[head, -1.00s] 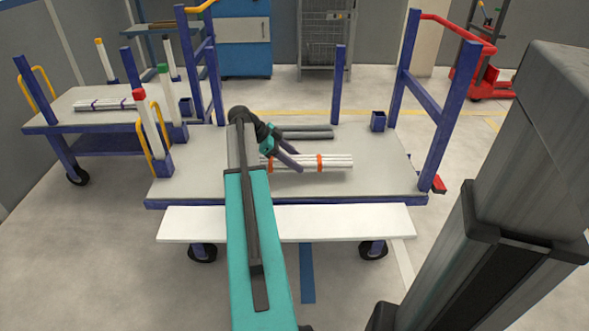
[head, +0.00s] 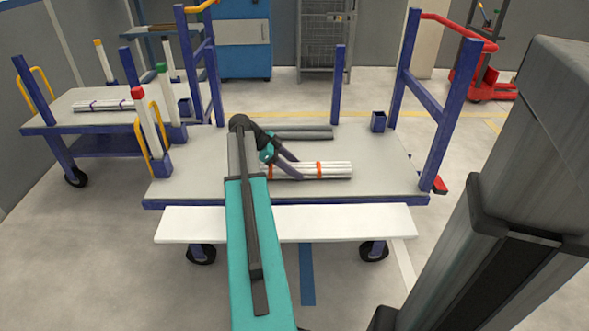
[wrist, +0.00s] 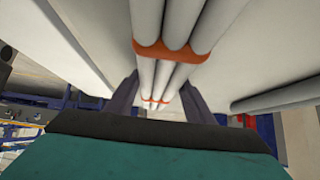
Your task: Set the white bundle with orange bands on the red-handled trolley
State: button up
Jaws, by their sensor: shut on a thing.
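The white bundle with orange bands (head: 335,170) lies level across the front middle of the red-handled trolley's grey deck (head: 390,180). I cannot tell whether it touches the deck or hangs just above it. My gripper (head: 288,168) is shut on the bundle from above, near the middle of its length. In the wrist view the bundle (wrist: 166,75) runs between my two fingers (wrist: 160,100), with an orange band on each side of the grip. The trolley's red handle (head: 455,30) is at its right end. My arm hides part of the deck.
Grey pipes (head: 305,133) lie on the deck behind the bundle. Blue posts and a socket (head: 378,121) stand along the far edge. A white board (head: 345,223) runs along the front. Another trolley (head: 75,115) with a purple-banded bundle stands at left. The deck's right part is clear.

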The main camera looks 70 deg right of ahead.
jog(key=o, duration=1.4)
jog(key=shift+f, duration=0.1)
jog(key=shift+o, duration=0.2)
jog(key=shift+w+r, duration=0.2)
jog(key=shift+r, duration=0.25)
jog(key=p+v, duration=0.3)
jog(key=v, duration=0.8)
jog(key=shift+w+a+p, duration=0.15)
jog(key=shift+p, duration=0.25)
